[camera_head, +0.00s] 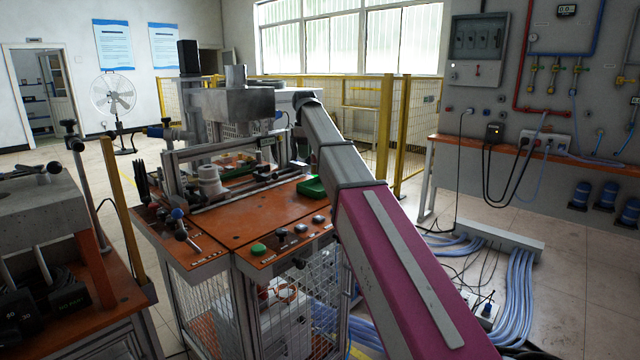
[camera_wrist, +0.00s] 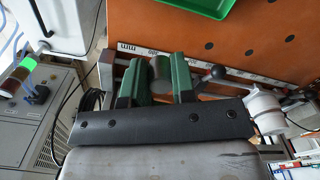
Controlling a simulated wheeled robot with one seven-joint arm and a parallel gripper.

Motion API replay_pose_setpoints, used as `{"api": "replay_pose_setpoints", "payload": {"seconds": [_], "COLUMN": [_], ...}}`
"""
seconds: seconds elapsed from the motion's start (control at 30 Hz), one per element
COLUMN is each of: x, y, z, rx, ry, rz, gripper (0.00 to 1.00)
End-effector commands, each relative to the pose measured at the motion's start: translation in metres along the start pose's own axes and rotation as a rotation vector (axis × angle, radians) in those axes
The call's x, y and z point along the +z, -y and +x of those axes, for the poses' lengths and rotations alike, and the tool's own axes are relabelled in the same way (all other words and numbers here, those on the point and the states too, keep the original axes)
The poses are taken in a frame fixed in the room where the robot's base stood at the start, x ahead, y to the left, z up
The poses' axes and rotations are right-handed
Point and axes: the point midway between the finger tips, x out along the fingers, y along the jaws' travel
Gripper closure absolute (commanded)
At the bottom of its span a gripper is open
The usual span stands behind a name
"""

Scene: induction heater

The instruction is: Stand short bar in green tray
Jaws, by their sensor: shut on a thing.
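My gripper (camera_wrist: 157,82) shows in the wrist view with two green fingers shut on a short grey bar (camera_wrist: 160,68). Only the bar's rounded grey end shows between the fingers; the rest is hidden. The green tray (camera_wrist: 202,8) is at the top edge of the wrist view, cut off, on the orange worktop and apart from the gripper. In the head view the green tray (camera_head: 311,188) sits at the right of the worktop, partly covered by my arm. My gripper cannot be made out in the head view.
The orange worktop (camera_head: 195,236) has buttons along its front edge. A scale with mm marks (camera_wrist: 205,65) and a black-knobbed lever (camera_wrist: 216,75) lie near the gripper. A white cylinder (camera_wrist: 265,110) is to the right. The heater's grey housing (camera_head: 232,103) rises behind the worktop.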

Motion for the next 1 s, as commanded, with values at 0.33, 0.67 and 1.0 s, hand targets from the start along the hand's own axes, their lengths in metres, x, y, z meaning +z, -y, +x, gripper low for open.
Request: {"api": "replay_pose_setpoints", "payload": {"seconds": [0.33,0.67,1.0], "x": [0.059,0.071,0.071], "y": [0.044,0.05,0.05], "z": [0.043,0.066,0.092], "rx": [-0.001,-0.001,0.0], "ry": [0.001,0.001,0.0], "rz": [0.001,0.001,0.001], "gripper": [1.0,1.0,1.0]}}
